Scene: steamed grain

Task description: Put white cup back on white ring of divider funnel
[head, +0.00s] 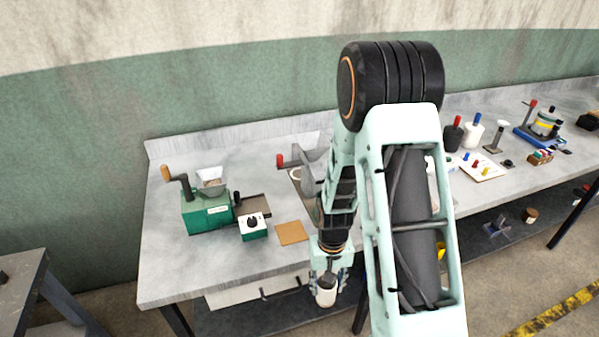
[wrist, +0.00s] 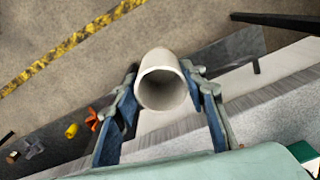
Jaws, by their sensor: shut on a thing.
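My gripper (head: 326,282) is shut on the white cup (head: 326,297) and holds it in front of the table's front edge, above the lower shelf. In the wrist view the cup (wrist: 161,80) sits between the two fingers of the gripper (wrist: 163,82), its open mouth facing the camera. A grey funnel-shaped part with a red knob (head: 312,158) stands on the table behind my arm. A pale ring (head: 295,174) shows beside it at its left. My arm hides much of that area, so I cannot tell whether this is the divider funnel.
A green mill (head: 206,213) and a small green-and-white box (head: 254,228) stand on the left of the grey table (head: 165,262). A brown square mat (head: 292,232) lies near the front edge. Bottles (head: 472,132) and a tray of small parts (head: 482,166) stand at the right.

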